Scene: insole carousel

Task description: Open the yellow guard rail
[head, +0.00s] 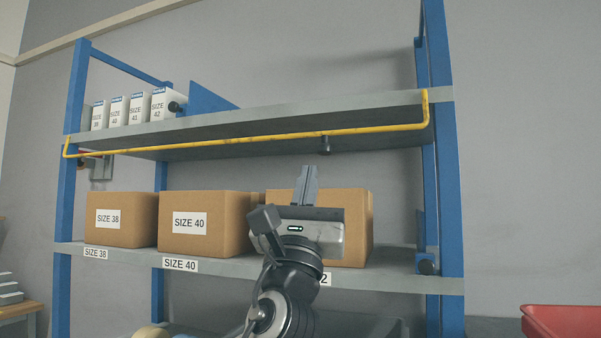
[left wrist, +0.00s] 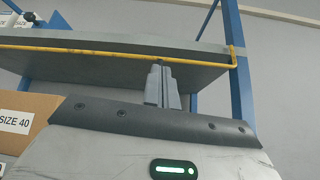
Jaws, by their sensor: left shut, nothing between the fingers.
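The yellow guard rail (head: 250,139) runs along the front of the upper shelf, with its ends bent up at both sides. It hangs low, along the shelf's lower front edge. My left gripper (head: 310,169) points up in front of the right-hand cardboard box, with its fingers shut and empty. In the head view its tips appear below the rail, apart from it. In the left wrist view the shut fingers (left wrist: 162,68) show just under the yellow rail (left wrist: 100,53); I cannot tell the depth gap. My right gripper is not in view.
The upper shelf (head: 350,112) carries several white boxes (head: 137,108) at left. The lower shelf (head: 400,281) holds cardboard boxes (head: 205,222). Blue posts (head: 448,200) frame the rack. A red bin (head: 562,321) stands at lower right. A dark knob (head: 325,146) hangs under the upper shelf.

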